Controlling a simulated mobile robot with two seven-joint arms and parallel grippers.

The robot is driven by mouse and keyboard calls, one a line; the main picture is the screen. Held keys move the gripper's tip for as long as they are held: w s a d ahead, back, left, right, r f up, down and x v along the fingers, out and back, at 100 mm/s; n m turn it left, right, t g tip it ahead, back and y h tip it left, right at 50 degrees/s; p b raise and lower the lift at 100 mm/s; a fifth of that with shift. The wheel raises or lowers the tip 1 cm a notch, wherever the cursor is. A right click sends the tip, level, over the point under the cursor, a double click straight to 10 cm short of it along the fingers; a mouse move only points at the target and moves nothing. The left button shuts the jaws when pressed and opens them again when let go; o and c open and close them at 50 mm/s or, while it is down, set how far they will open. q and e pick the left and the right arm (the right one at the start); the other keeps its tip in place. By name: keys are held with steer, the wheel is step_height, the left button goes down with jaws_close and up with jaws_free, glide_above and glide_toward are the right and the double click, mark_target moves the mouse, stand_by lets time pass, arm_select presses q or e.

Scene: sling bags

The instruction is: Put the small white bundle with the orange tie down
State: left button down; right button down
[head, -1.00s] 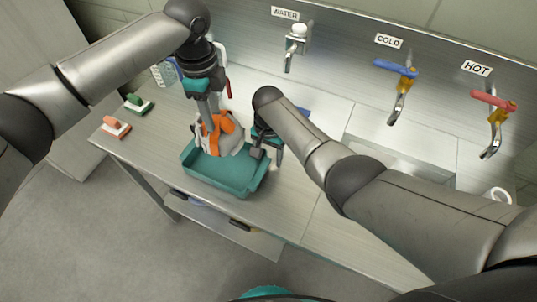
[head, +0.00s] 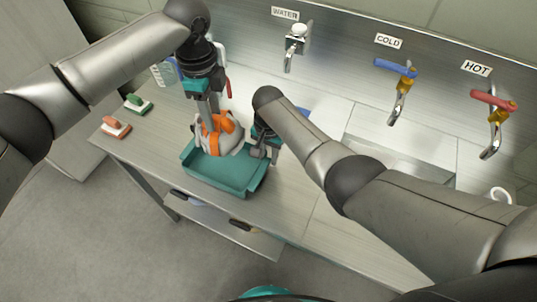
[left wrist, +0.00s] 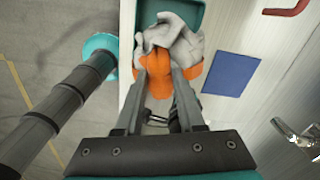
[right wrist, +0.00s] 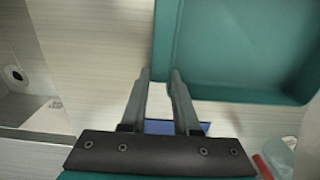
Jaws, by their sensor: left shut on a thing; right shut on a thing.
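The white bundle with the orange tie (head: 208,147) is at the back of the teal tray (head: 222,180). Whether it touches the tray floor is hard to tell. My left gripper (head: 211,122) reaches down from above and is shut on the bundle at its orange tie. In the left wrist view, the orange tie (left wrist: 160,84) sits between the fingers, with the pale cloth (left wrist: 170,35) beyond. My right gripper (head: 262,155) is at the tray's right end. In the right wrist view, its fingers (right wrist: 161,73) are shut on the tray's rim (right wrist: 167,45).
A green-handled brush (head: 137,103) and a red-handled brush (head: 116,127) lie left of the tray. A blue flat thing (left wrist: 232,74) lies behind it. Water (head: 291,47), cold (head: 399,90) and hot (head: 492,120) taps line the back wall.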

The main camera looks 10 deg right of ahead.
mark_target(218, 136)
arm_select(q)
steer(key=shift+f, duration=0.1)
steer(key=shift+d+f+n, duration=0.1)
steer(key=shift+f+n, duration=0.4)
steer(key=shift+f, duration=0.2)
steer(key=shift+n, duration=0.5)
step_height(218, 136, down, 6)
steer(key=shift+f, duration=2.55)
steer(key=shift+f, duration=0.15)
steer(key=c, duration=0.5)
jaws_free()
